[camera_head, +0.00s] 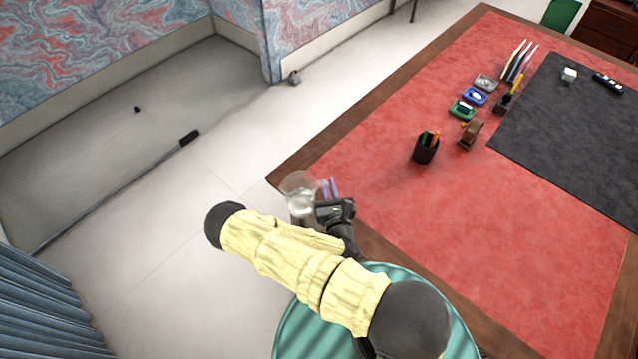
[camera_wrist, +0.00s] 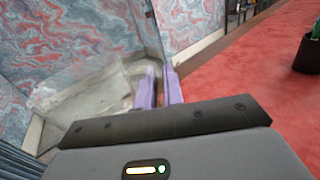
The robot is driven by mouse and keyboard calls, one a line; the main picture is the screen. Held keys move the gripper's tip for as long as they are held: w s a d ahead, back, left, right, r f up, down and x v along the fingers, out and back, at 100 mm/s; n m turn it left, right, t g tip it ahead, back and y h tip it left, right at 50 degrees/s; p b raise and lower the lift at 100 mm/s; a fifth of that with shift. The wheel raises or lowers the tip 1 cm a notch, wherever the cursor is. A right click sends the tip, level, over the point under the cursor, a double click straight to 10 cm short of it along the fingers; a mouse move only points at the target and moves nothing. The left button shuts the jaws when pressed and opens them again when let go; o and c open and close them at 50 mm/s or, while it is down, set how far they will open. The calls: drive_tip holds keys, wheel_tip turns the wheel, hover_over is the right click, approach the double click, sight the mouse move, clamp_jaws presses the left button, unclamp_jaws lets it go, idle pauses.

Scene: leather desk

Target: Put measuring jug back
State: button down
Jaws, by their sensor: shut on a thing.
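A clear, see-through measuring jug (camera_head: 298,186) shows in the head view, near the left corner of the desk. In the wrist view it is a faint glassy shape (camera_wrist: 95,98) left of the fingers. My gripper (camera_head: 329,187) is at the jug's right side, with its purple fingers shut on it. The fingers also show in the wrist view (camera_wrist: 159,92), close together. The jug looks roughly upright. Its lower part is partly hidden by my arm. I cannot tell whether it is over the desk edge or beside it.
The red leather desk top (camera_head: 400,190) has a wooden rim and much bare room. A black pen cup (camera_head: 426,148), a tape dispenser (camera_head: 470,134), and several small coloured items stand farther back. A black mat (camera_head: 575,130) lies at right. A teal round seat (camera_head: 300,325) is below my arm.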

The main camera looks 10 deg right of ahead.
drive_tip(key=shift+w+a+f+m+h+b, duration=0.15)
drive_tip(key=shift+w+m+h+b, duration=0.2)
drive_tip(key=shift+b, duration=0.25)
drive_tip(key=shift+w+f+m+h+b, duration=0.15)
drive_tip(key=shift+w+h+b, duration=0.1)
drive_tip(key=shift+w+b, duration=0.25)
drive_tip(key=w+d+m+g+h+b, duration=0.5)
drive_tip(key=m+h+b, duration=0.4)
drive_tip(key=b, duration=1.7)
drive_tip(key=w+g+h, duration=0.1)
drive_tip(key=g+h, duration=0.1)
drive_tip(key=h, duration=0.2)
drive_tip(key=shift+w+r+m+b, duration=0.3)
drive_tip(key=shift+w+r, duration=0.05)
drive_tip(key=shift+r, duration=0.05)
drive_tip(key=shift+d, duration=0.1)
wheel_tip(320, 180, down, 6)
drive_tip(key=shift+f, duration=0.2)
